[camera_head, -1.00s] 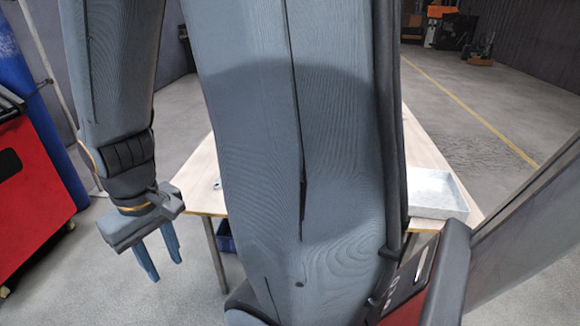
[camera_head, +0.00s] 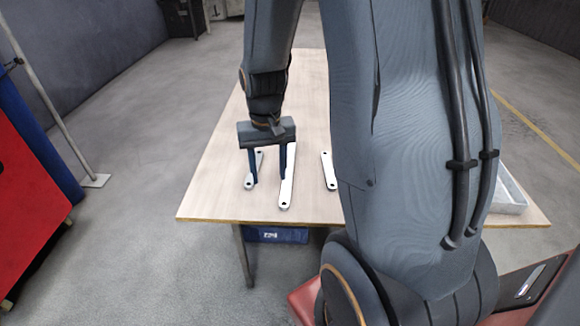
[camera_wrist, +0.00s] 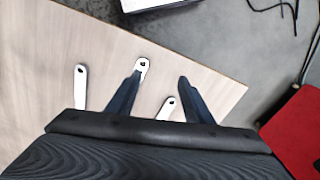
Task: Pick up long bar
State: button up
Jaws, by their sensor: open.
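The long bar (camera_head: 287,190) is a pale metal strip with a hole near its end. It lies on the table, running front to back. My gripper (camera_head: 268,180) is open and empty above the table, its right finger in front of the long bar's left side. In the wrist view, the long bar's end (camera_wrist: 142,67) shows beyond the left finger of my open gripper (camera_wrist: 159,77), which hides part of it. A shorter bar (camera_head: 248,183) lies left of it; in the wrist view this shorter bar (camera_wrist: 168,106) shows between the fingers.
Another short bar (camera_head: 328,169) lies right of the long bar, partly behind my arm. The wooden table (camera_head: 215,195) has free room at its left. A grey tray (camera_head: 510,198) stands at its right edge. A blue bin (camera_head: 276,234) is below the table.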

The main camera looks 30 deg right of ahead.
aim_at(286, 186)
jog(key=w+d+f+m, duration=0.1)
jog(key=d+f, duration=0.1)
jog(key=d, duration=0.1)
jog(key=w+d+f+m+p, duration=0.1)
jog(key=w+d+f, duration=0.1)
jog(key=d, duration=0.1)
jog(key=w+d+f+m, duration=0.1)
jog(key=w+d, duration=0.1)
jog(key=d, duration=0.1)
jog(key=shift+w+f+m, duration=0.1)
jog(key=shift+f+m, duration=0.2)
jog(key=shift+f, duration=0.1)
jog(key=shift+d+f, duration=0.1)
jog(key=shift+f, duration=0.2)
jog(key=shift+w+f+p, duration=0.2)
jog(key=shift+f+p, duration=0.2)
jog(key=shift+f, duration=0.8)
jog(key=shift+w+f+p, duration=0.15)
jog(key=shift+f+p, duration=0.3)
jog(key=shift+f, duration=0.8)
jog(key=shift+w+f+p, duration=0.2)
jog(key=shift+f+p, duration=0.2)
jog(key=shift+f, duration=0.8)
jog(key=shift+c, duration=0.2)
grip_shut()
